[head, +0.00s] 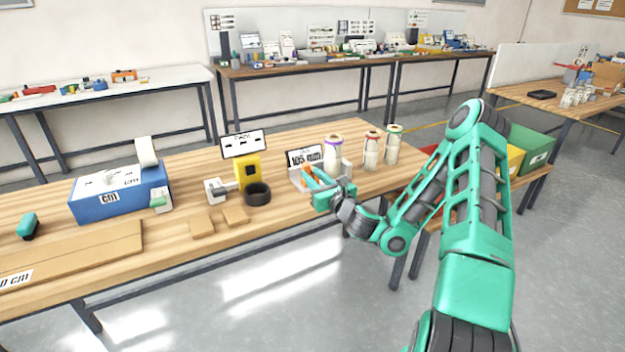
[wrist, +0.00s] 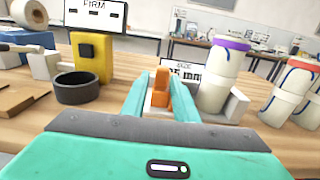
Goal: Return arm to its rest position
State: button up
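My gripper (head: 321,190) is at the front edge of the wooden table, stretched out to the left from my green arm. In the wrist view my gripper (wrist: 162,97) has its two green fingers apart, one on each side of an orange piece (wrist: 161,88). The orange piece stands upright in a pale holder; in the head view it shows as a small orange part (head: 308,171) by the fingers. I cannot tell whether the fingers touch it.
A purple-rimmed roll (head: 333,153) stands close right of my gripper, with more rolls (head: 372,150) beyond. A black ring (head: 257,194) and yellow block (head: 247,172) are to the left. A blue box (head: 118,196) sits farther left. Open floor lies in front of the table.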

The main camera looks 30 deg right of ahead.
jog(key=shift+s+r, duration=0.1)
jog(key=shift+s, duration=0.2)
dwell(0.4)
